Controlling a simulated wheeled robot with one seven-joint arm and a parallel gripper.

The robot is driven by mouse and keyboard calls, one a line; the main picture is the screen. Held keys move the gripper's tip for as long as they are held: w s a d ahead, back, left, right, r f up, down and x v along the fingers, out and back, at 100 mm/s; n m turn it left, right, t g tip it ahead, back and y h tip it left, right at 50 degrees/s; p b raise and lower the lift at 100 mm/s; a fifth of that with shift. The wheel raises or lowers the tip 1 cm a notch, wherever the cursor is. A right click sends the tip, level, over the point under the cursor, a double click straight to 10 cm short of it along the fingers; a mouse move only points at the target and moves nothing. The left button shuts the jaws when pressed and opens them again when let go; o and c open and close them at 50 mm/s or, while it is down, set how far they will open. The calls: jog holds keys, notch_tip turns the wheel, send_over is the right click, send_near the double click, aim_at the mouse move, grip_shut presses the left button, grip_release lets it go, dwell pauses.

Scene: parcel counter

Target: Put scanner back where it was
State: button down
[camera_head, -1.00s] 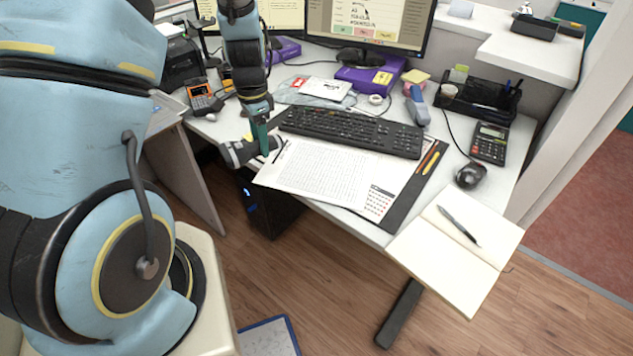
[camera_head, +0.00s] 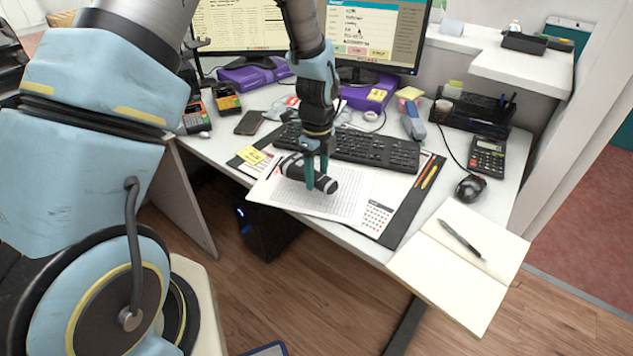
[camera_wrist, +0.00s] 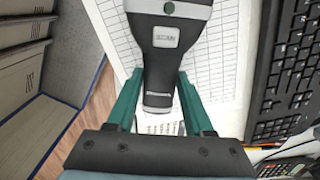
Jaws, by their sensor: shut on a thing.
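The scanner (camera_head: 292,167) is dark with a light grey band and lies sideways in my gripper (camera_head: 317,184), over the printed sheets (camera_head: 270,194) on the desk. My gripper's green fingers are shut around its handle. In the wrist view the scanner (camera_wrist: 168,38) extends away from my gripper (camera_wrist: 158,88), its narrow handle between the two fingers and its wide head cut off by the top edge. I cannot tell whether the scanner touches the paper.
The keyboard (camera_head: 375,152) lies just behind. A card terminal (camera_head: 194,117), another handheld device (camera_head: 227,101) and a phone (camera_head: 251,123) are at the left. A mouse (camera_head: 470,188), a calculator (camera_head: 487,155) and an open notebook (camera_head: 455,262) are at the right. The front paper area is mostly clear.

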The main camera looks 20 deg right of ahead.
aim_at(317, 175)
jog(key=shift+f, duration=1.5)
jog(key=shift+f, duration=0.15)
jog(key=shift+c, duration=1.4)
grip_release()
